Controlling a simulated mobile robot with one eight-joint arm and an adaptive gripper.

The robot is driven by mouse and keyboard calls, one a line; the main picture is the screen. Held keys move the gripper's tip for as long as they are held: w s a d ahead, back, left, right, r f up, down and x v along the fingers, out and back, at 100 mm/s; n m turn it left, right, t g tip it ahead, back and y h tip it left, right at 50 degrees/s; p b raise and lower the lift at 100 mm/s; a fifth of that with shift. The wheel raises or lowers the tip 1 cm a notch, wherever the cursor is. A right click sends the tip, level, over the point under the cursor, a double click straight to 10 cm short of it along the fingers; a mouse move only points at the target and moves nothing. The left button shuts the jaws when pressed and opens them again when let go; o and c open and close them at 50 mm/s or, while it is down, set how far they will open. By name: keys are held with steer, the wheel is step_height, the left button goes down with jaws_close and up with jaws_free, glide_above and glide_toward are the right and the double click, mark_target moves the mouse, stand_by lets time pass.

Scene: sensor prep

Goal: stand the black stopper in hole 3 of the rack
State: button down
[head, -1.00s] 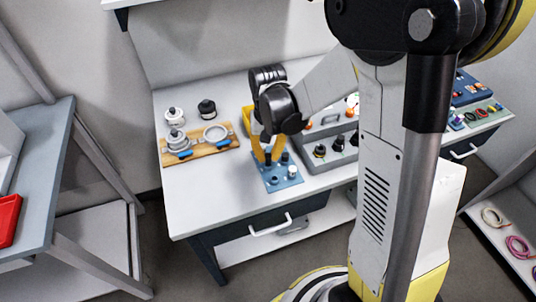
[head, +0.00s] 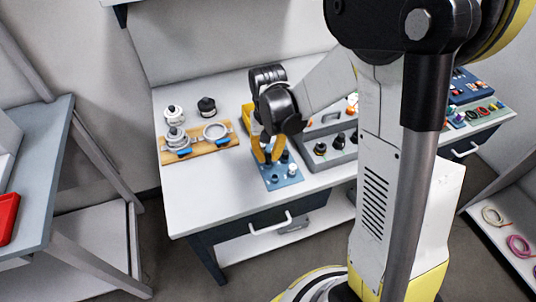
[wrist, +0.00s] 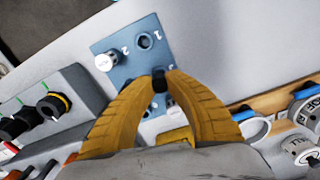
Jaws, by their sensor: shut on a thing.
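The blue rack (head: 283,182) lies near the table's front edge; it also shows in the wrist view (wrist: 122,74). My gripper (wrist: 160,82) is shut on the black stopper (wrist: 160,84) and points down at the rack, as the head view (head: 268,158) also shows. The stopper is beside the printed 3, over or in that hole; I cannot tell how deep it sits. A white stopper (wrist: 107,61) stands by number 2. Hole 1 (wrist: 145,41) looks empty. My fingers hide the rack's near part in the wrist view.
A grey tray (head: 328,159) with black knobbed parts is just right of the rack. A wooden board (head: 205,151) with metal fittings lies to the left. The table's front left is clear.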

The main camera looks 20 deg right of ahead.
steer(key=shift+f+b, duration=0.3)
steer(key=shift+f, duration=0.15)
stand_by(0.4)
steer(key=c, duration=1.4)
jaws_free()
steer(key=shift+r, duration=0.15)
steer(key=shift+r+p, duration=2.6)
steer(key=shift+r, duration=0.8)
